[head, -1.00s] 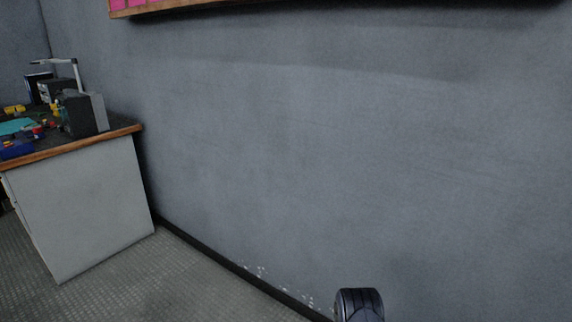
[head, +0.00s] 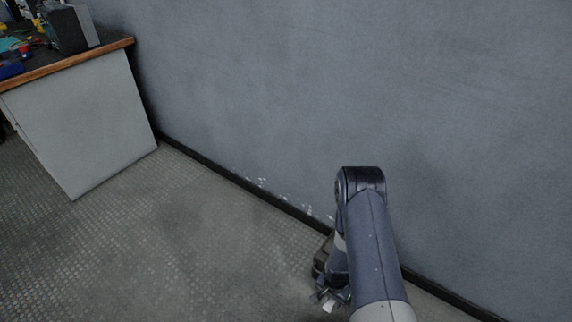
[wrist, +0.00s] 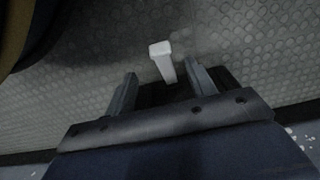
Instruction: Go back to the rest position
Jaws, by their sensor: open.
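My gripper (head: 326,296) hangs low in front of the wall in the head view, partly hidden behind my arm. In the wrist view my gripper (wrist: 162,72) has its two dark fingers spread wide apart over the floor. A small whitish block-ended piece (wrist: 162,50) shows between and beyond the fingers, with a gap on both sides. I cannot tell whether it lies on the floor or belongs to my gripper. A whitish bit (head: 328,306) also shows by the gripper in the head view.
The grey wall (head: 260,90) runs close behind my arm, with a dark skirting (head: 225,178) at its foot. A workbench (head: 85,120) with a cluttered top stands at the left. The studded floor (head: 190,240) between bench and arm is clear.

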